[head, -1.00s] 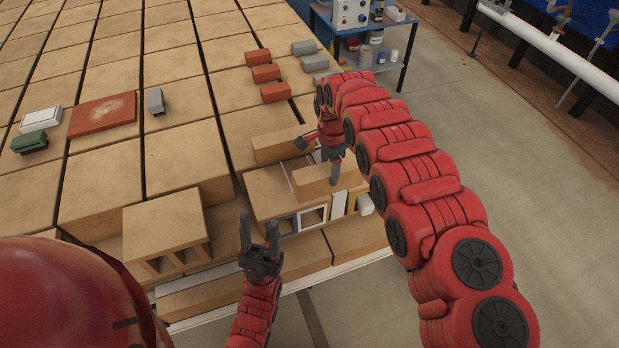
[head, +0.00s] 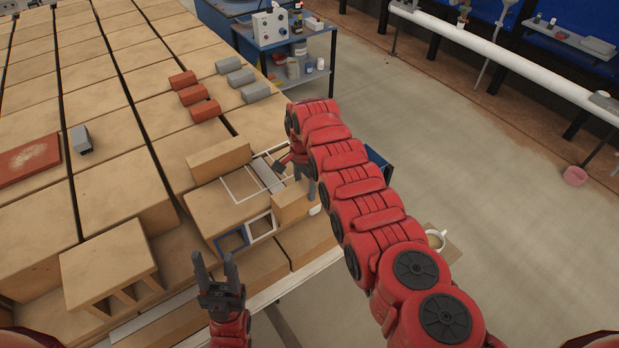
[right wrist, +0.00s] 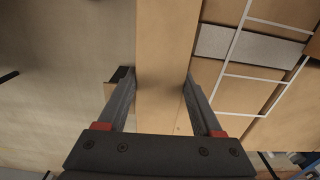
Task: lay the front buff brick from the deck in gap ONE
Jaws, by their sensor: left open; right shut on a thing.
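A long buff brick (head: 290,204) is gripped across its sides by my right gripper (head: 296,178), at the right end of the deck. In the right wrist view the brick (right wrist: 165,40) runs between both fingers (right wrist: 160,78). I cannot tell how high it is above the surface. Another buff brick (head: 218,160) lies at the back of the deck (head: 212,208). White outlines (head: 240,186) and a grey strip (head: 268,176) show on top; no gap label is readable. My left gripper (head: 214,262) is open and empty in front of the deck.
Red bricks (head: 192,94) and grey bricks (head: 242,77) stand in rows behind. A hollow buff block (head: 108,265) is at the left. A blue trolley (head: 285,50) stands at the back.

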